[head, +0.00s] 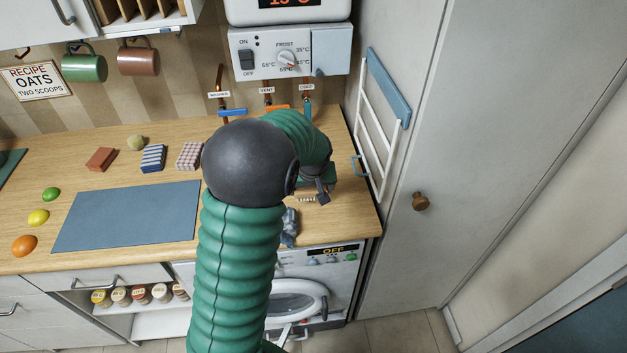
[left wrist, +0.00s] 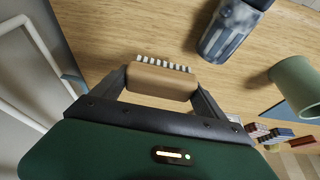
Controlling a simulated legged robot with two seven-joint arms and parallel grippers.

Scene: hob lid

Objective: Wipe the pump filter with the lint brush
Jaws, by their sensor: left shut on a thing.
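My left gripper (head: 316,196) is over the right end of the wooden worktop. In the left wrist view, its two fingers (left wrist: 161,86) are shut on the lint brush (left wrist: 158,80), a tan wooden block with a row of white bristles pointing away from my palm. A small part of the brush (head: 304,198) shows in the head view. The pump filter (left wrist: 230,28), blue-grey with pale fluff on it, lies on the worktop, apart from the bristles. In the head view the filter (head: 289,228) is partly hidden by my arm. My right gripper is out of view.
A white rail rack (head: 378,130) is on the right. A washing machine (head: 318,290) is below. A blue mat (head: 128,217), fruit and several small blocks lie on the left.

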